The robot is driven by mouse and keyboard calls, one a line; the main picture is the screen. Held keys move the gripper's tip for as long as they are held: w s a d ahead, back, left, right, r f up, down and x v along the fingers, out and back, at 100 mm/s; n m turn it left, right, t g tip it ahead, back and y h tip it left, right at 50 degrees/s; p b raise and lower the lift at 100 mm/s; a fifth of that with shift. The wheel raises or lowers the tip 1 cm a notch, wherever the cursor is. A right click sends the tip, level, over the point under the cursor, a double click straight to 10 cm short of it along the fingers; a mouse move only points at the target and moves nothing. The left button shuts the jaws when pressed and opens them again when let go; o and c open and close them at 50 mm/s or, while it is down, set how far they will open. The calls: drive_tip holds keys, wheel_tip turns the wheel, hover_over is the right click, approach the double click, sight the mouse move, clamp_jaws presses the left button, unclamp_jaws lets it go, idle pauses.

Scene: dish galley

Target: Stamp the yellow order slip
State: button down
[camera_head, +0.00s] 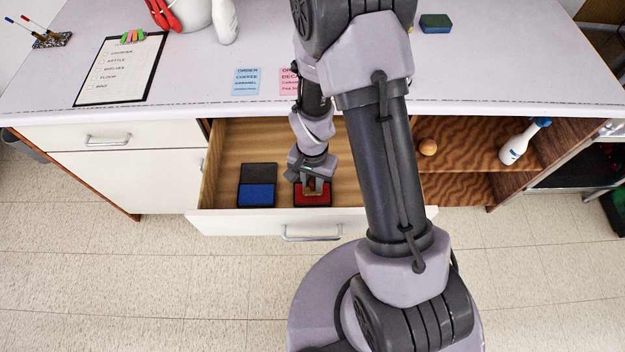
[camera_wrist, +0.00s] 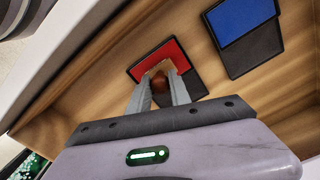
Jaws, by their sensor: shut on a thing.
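My gripper (camera_head: 315,183) reaches down into the open drawer and is shut on a small wooden stamp with a brown knob. In the wrist view the gripper (camera_wrist: 161,88) has its two fingers around the stamp (camera_wrist: 162,80). The stamp is over the red ink pad (camera_head: 312,201), which also shows in the wrist view (camera_wrist: 144,65); I cannot tell whether they touch. A blue order slip (camera_head: 246,82) and a partly hidden pink slip (camera_head: 287,82) lie on the counter. No yellow slip shows; my arm covers part of the counter.
A blue ink pad (camera_head: 257,195) with its dark lid open lies left of the red one in the drawer (camera_head: 225,160). The counter (camera_head: 190,75) holds a clipboard (camera_head: 120,70) and a green-and-blue sponge-like block (camera_head: 435,23). A spray bottle (camera_head: 522,142) stands on the right shelf.

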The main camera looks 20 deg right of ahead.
drive_tip(key=shift+f+b, duration=0.55)
drive_tip(key=shift+b, duration=0.1)
idle(1.3)
drive_tip(key=shift+r, duration=0.15)
wheel_tip(320, 180, up, 7)
drive_tip(key=p, duration=0.5)
